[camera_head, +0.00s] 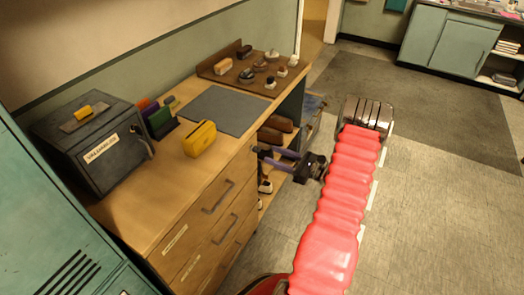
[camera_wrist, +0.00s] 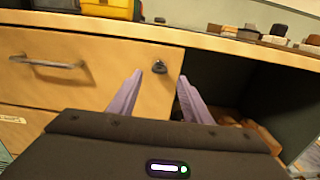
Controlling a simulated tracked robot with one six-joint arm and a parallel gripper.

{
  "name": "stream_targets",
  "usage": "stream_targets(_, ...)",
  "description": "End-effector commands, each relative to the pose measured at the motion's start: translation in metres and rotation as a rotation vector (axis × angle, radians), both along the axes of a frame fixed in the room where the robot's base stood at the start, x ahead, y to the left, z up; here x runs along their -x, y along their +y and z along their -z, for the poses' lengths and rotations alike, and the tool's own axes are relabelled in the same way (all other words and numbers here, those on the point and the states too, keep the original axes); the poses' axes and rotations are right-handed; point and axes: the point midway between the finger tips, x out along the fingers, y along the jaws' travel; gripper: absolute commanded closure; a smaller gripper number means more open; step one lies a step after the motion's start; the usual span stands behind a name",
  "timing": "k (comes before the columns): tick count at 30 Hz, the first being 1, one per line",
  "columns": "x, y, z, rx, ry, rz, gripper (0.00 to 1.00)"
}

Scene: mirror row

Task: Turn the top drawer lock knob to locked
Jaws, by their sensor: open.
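The top drawer (camera_wrist: 100,55) is pale wood with a metal bar handle (camera_wrist: 48,63) in the wrist view. Its lock knob (camera_wrist: 160,66) is small, dark and round, near the drawer's upper right corner. Its turn position is too small to read. My gripper (camera_wrist: 160,76) is open, its two purple fingers pointing at the drawer front, one on each side of the knob. I see no contact with the knob. In the head view my gripper (camera_head: 260,155) is at the desk's right end, and I cannot make out the knob there.
The desk top (camera_head: 150,205) holds a dark safe box (camera_head: 98,150), a yellow case (camera_head: 200,139), a grey mat (camera_head: 213,108) and a brown tray (camera_head: 219,65) with several small items. An open shelf bay (camera_wrist: 225,85) lies right of the drawer. The floor at right is clear.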

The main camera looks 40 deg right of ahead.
Motion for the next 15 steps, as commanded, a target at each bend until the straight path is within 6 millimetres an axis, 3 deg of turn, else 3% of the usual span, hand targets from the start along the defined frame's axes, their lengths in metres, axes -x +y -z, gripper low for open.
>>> stream_targets(9, -0.046, 0.017, 0.000, 0.000, 0.000, -0.003, 0.55)
stream_targets(15, -0.061, 0.022, 0.000, -0.001, 0.001, -0.001, 0.55)
